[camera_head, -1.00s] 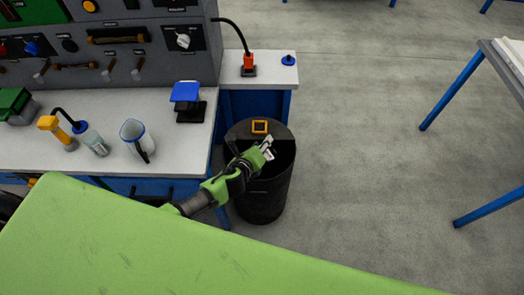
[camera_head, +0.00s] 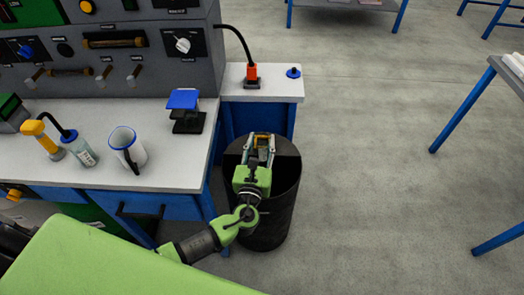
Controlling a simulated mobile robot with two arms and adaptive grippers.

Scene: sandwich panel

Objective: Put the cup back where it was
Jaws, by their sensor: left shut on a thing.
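The cup (camera_head: 127,152) is white with a blue rim and a dark handle. It stands upright on the white worktop (camera_head: 172,168), near the front edge. My left gripper (camera_head: 259,142) is over the black bin (camera_head: 272,212), right of the worktop and well apart from the cup. I cannot tell whether the piece is fixed to the bin. My right gripper is not in view.
A bottle (camera_head: 85,153), a yellow-handled tool (camera_head: 40,135) and a blue-topped black stand (camera_head: 187,108) are on the worktop. A control panel (camera_head: 120,60) rises behind. A side ledge (camera_head: 270,88) carries a red plug and a blue knob. Open floor lies to the right.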

